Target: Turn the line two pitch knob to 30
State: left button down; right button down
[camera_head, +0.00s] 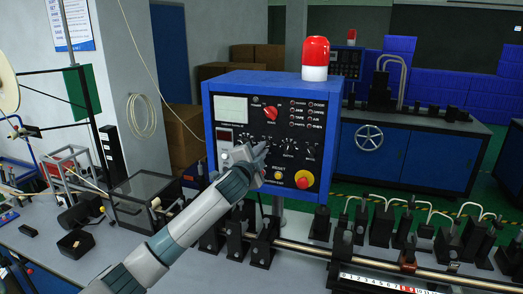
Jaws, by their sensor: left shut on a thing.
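My left gripper (257,152) comes from the lower left and is shut at the panel on a knob of this row. Its fingers hide that knob and its dial. My right gripper is out of view.
A red rotary switch (270,113) sits above the knob row. A yellow button (278,175) and a red stop button (304,179) are below. A red beacon (315,58) tops the box. A rod (310,248) with black clamps and a ruler run along the bench front.

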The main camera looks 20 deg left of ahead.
pick_arm(q)
jog(key=shift+r, duration=0.1)
jog(key=c, duration=1.8)
grip_release()
jog(key=shift+c, duration=0.2)
jog(key=s+b, duration=0.7)
jog(key=s, duration=1)
jog(key=shift+s+a, duration=0.15)
jog(key=shift+a, duration=0.15)
